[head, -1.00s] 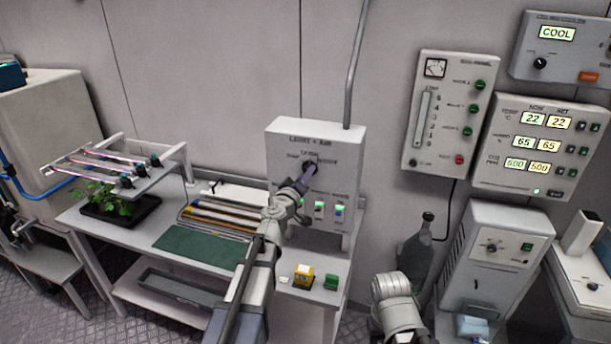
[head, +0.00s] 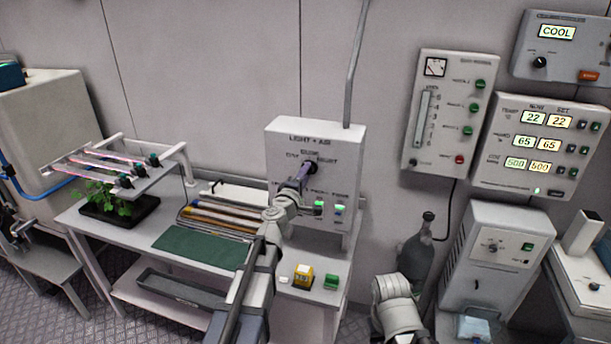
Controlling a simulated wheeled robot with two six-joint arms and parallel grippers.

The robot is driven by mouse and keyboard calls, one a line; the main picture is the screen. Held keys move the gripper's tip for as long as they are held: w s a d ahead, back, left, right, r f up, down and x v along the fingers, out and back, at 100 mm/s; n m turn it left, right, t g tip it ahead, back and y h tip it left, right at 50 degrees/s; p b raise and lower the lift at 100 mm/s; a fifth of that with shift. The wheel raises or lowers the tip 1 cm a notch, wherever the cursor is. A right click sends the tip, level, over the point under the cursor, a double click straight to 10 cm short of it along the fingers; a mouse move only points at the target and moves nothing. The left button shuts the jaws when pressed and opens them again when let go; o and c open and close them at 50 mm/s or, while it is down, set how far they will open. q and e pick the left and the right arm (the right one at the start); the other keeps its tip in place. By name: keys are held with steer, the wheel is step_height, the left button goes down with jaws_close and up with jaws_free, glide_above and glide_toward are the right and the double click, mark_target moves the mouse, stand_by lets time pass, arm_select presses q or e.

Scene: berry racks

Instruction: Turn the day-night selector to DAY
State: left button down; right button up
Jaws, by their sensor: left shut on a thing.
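The day-night selector is a dark round knob (head: 310,167) high on the front of the white light-and-air box (head: 345,150). Small lettering arches over the knob, too blurred to read surely, with one word on each side. My left gripper (head: 302,175) reaches up to the knob from below and is shut on it, its fingers covering the knob's lower left. I cannot tell which way the knob points. My right arm shows at the bottom, but its gripper is not in view.
Lit green switches (head: 319,206) sit below the knob, close to my left wrist. A yellow block (head: 303,276) and a green block (head: 331,282) stand on the bench front. A plant tray (head: 120,214) and green mat (head: 203,247) lie left. Wall panels (head: 446,115) hang right.

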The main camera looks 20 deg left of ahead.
arm_select(q)
steer(key=shift+n, duration=0.7)
steer(key=c, duration=0.5)
jaws_free()
steer(key=s, duration=0.8)
steer(key=shift+a+f, duration=0.15)
steer(key=shift+a, duration=0.15)
steer(key=shift+w+d, duration=0.1)
